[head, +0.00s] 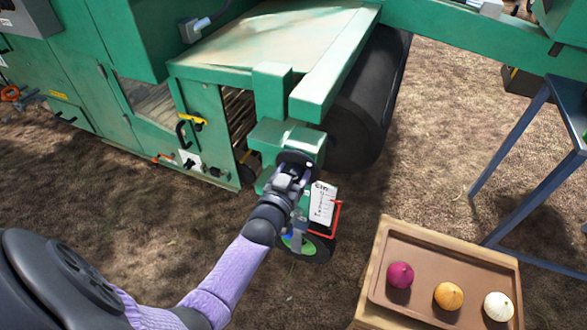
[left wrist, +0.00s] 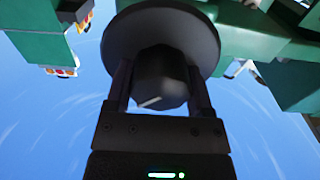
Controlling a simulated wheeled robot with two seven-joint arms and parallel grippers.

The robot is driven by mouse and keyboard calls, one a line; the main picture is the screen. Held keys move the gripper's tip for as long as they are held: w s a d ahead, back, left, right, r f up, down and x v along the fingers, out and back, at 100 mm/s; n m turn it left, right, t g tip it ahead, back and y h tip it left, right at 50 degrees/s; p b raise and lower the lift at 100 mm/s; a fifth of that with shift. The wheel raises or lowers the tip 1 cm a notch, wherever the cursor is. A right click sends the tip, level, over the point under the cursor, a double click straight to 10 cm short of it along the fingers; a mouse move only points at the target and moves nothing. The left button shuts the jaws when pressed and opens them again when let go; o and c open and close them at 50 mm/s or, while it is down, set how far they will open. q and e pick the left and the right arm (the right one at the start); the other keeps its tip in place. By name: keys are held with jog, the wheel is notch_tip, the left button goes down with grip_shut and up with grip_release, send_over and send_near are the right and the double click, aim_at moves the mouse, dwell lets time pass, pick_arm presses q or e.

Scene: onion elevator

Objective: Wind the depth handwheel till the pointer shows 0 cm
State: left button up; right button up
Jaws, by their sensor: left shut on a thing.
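The depth handwheel is a dark round disc (head: 298,158) on top of the green post at the machine's near corner. The left wrist view shows its underside or face (left wrist: 205,38) with a dark faceted hub (left wrist: 160,78) bearing a short pale line. My left gripper (head: 287,178) is at the handwheel, its two fingers (left wrist: 160,92) shut on the hub from both sides. A white scale plate (head: 321,204) with black marks stands just right of the gripper. My right gripper is not in view.
A small wheel (head: 318,250) sits low beneath the post, partly behind my arm. A large black roller (head: 372,100) is behind. A wooden-edged crate (head: 420,255) with three onions stands at lower right, beside a blue metal frame (head: 510,150). Bare soil lies between.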

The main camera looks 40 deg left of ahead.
pick_arm(q)
jog(key=n, duration=0.3)
jog(key=shift+p, duration=0.3)
jog(key=n, duration=0.3)
jog(key=shift+a+n, duration=0.1)
jog(key=shift+n, duration=0.3)
jog(key=shift+f+n, duration=0.1)
jog(key=shift+n, duration=1)
